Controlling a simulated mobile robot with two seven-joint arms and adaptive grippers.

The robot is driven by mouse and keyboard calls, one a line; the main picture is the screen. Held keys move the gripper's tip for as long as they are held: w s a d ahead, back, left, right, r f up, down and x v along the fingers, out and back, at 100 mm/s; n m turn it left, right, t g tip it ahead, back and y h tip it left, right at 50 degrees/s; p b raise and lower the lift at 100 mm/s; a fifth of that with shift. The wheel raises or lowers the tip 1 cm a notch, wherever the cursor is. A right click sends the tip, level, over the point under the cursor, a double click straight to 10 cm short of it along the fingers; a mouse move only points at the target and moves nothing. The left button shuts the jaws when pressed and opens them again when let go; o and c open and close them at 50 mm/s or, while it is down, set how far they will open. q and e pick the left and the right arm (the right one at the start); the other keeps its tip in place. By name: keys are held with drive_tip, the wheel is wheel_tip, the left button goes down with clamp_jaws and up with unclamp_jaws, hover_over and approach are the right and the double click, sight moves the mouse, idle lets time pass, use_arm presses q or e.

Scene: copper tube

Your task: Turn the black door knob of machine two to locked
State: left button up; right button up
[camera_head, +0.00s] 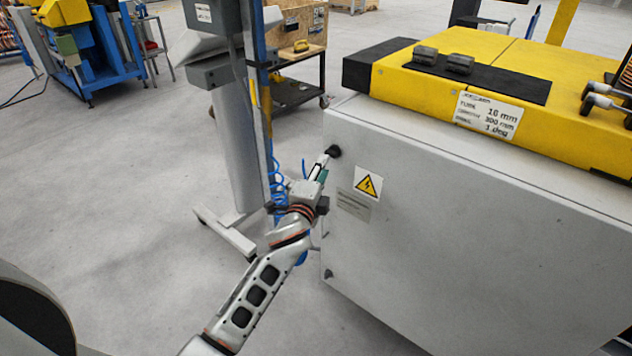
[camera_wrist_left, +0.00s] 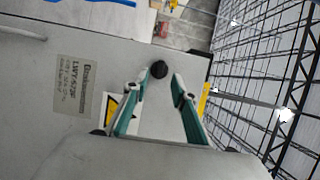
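The black door knob (camera_head: 333,151) sits near the upper left corner of the grey cabinet door (camera_head: 440,240) of the yellow-topped machine. In the left wrist view the knob (camera_wrist_left: 159,69) is small, round and dark, just beyond the fingertips and roughly centred between them. My left gripper (camera_head: 323,164) reaches up to the door just below the knob. In the left wrist view its two green-lined fingers (camera_wrist_left: 160,86) are spread apart with nothing between them. I cannot tell whether a fingertip touches the knob. My right gripper is not in view.
A yellow warning sign (camera_head: 369,185) and a grey label (camera_head: 355,205) are on the door beside my gripper. A grey post (camera_head: 228,130) with blue hoses stands close on the left. A black cart (camera_head: 297,92) is behind.

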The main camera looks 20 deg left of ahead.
use_arm(q)
drive_tip(key=s, duration=0.6)
drive_tip(key=shift+s, duration=0.35)
drive_tip(key=shift+d, duration=0.1)
drive_tip(key=s+d+f+n+g+h, duration=0.1)
drive_tip(key=s+f+n, duration=0.5)
drive_tip(key=s+f, duration=0.7)
drive_tip(key=s+f+n+g+h, duration=0.2)
drive_tip(key=s+f+n+g, duration=0.4)
drive_tip(key=s+f, duration=0.7)
drive_tip(key=s+n, duration=0.1)
drive_tip(key=s, duration=0.2)
drive_tip(key=shift+s+d+f+h, duration=0.15)
drive_tip(key=shift+s+d+h, duration=0.05)
drive_tip(key=shift+d+h, duration=0.2)
